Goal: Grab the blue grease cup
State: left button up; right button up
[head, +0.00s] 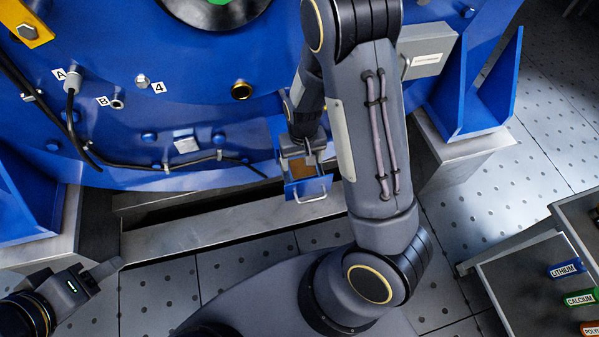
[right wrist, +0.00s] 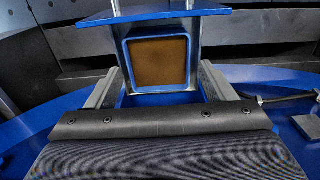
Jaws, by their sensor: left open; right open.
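The blue grease cup (head: 317,184) is a small blue-rimmed box with brown inside and a metal handle at its front, low on the blue motor housing. In the right wrist view the cup (right wrist: 159,88) shows between my right gripper's fingers. My right gripper (head: 303,150) reaches down over the cup in the head view; in its wrist view the two grey fingers (right wrist: 160,84) are apart, one on each side of the cup. Whether they touch it I cannot tell. My left gripper (head: 108,270) is open and empty at the lower left, away from the cup.
The blue motor housing (head: 200,90) fills the back, with a black cable (head: 120,163) along its lower edge. At the right a grey cart (head: 520,285) carries labelled tubes, including a blue lithium one (head: 567,268). Tiled floor (head: 160,295) lies open in front.

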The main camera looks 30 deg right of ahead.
aim_at(302, 174)
jog(key=f, duration=0.1)
jog(key=f+b, duration=0.1)
jog(key=f, duration=0.1)
jog(key=f+b, duration=0.1)
jog(key=f, duration=0.1)
jog(key=shift+w+d, duration=0.15)
jog(key=shift+w, duration=0.1)
jog(key=shift+r, duration=0.15)
jog(key=shift+c, duration=0.2)
jog(key=c, duration=0.6)
